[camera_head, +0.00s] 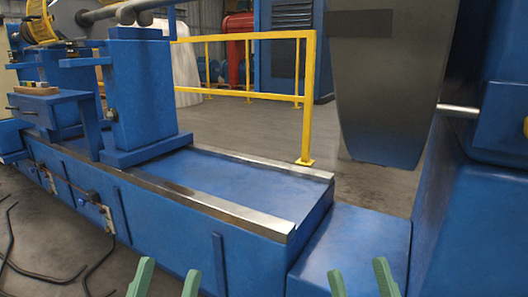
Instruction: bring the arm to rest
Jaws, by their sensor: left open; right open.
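My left gripper (166,280) shows at the bottom edge, left of the middle. Its two green fingers stand apart with nothing between them. My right gripper (360,280) shows at the bottom edge, right of the middle. Its two green fingers are also apart and empty. Only the finger ends are in view; both arms are out of the picture below. In the picture both grippers lie in front of the blue machine bed (233,180), and I see no contact with it.
A blue stand (148,95) rises from the bed at the left, beside a small blue table (50,105). A yellow railing (311,95) stands behind. A dark grey panel (390,100) and a blue housing (480,200) fill the right. Black cables (50,278) lie on the floor at lower left.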

